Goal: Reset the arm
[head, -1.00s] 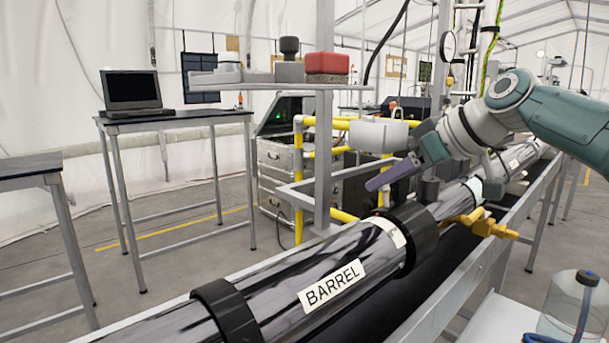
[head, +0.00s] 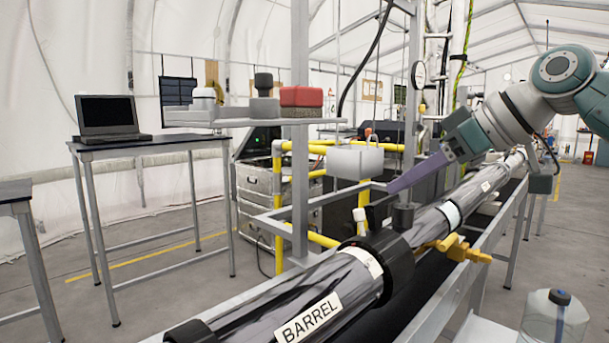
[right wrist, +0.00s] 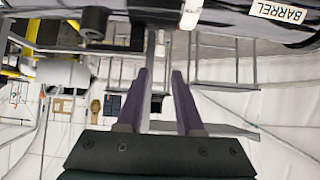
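My right arm comes in from the right in the head view. Its gripper (head: 390,188) has long purple fingers that point down and left above the long dark barrel (head: 262,312). In the right wrist view the two fingers of the right gripper (right wrist: 165,72) stand apart with a clear gap and nothing between them. The barrel also shows along the top of that view, with its label (right wrist: 279,12). My left arm and gripper are not in view.
A shelf (head: 228,123) on a post holds a red block (head: 302,97) and grey items. A white block (head: 354,162) is behind the gripper. Yellow fittings (head: 458,249) sit beside the barrel. A clear jug (head: 553,322) stands at lower right; a laptop (head: 107,117) is on a table.

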